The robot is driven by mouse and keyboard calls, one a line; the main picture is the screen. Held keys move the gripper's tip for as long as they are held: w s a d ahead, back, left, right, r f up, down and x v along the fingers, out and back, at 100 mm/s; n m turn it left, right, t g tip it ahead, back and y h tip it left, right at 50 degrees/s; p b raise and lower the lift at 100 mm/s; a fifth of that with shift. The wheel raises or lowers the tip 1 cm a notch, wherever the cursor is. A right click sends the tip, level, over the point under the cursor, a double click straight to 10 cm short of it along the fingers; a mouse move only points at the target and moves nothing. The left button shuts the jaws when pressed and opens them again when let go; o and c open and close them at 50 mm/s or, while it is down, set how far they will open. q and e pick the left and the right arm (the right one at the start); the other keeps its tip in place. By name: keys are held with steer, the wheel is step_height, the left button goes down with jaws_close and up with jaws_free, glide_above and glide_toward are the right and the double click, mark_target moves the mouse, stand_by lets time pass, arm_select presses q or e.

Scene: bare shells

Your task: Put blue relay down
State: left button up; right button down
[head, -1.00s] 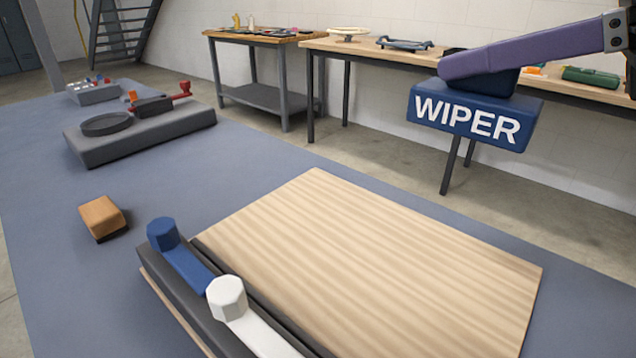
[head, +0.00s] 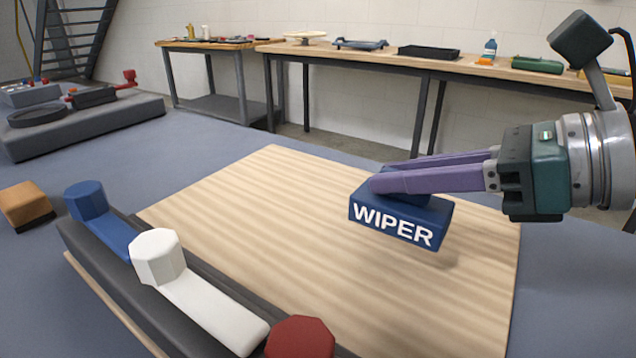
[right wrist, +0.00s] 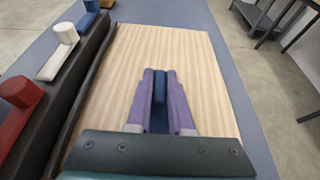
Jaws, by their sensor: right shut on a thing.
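The blue relay (head: 400,222) is a dark blue block with white letters reading WIPER and a raised grip on top. My right gripper (head: 385,182) has purple fingers shut on that raised grip. The relay hangs over the right part of the striped wooden board (head: 240,215), with a soft shadow below it and to its right; it looks apart from the board. In the right wrist view the purple fingers (right wrist: 159,85) clasp the blue grip (right wrist: 159,88) above the board (right wrist: 195,60). My left gripper is not in view.
A dark strip with blue (head: 86,200), white (head: 158,256) and red (head: 300,338) levers runs along the board's near left edge. An orange-brown block (head: 25,205) lies at far left. A grey panel (head: 80,128) stands behind it. The board is otherwise bare.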

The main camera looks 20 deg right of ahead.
mark_target(401, 210)
step_height(401, 210, down, 4)
steer(key=shift+r+b, duration=0.1)
steer(key=shift+b, duration=0.7)
steer(key=shift+r, duration=0.15)
steer(key=shift+f, duration=0.2)
steer(key=c, duration=0.8)
jaws_free()
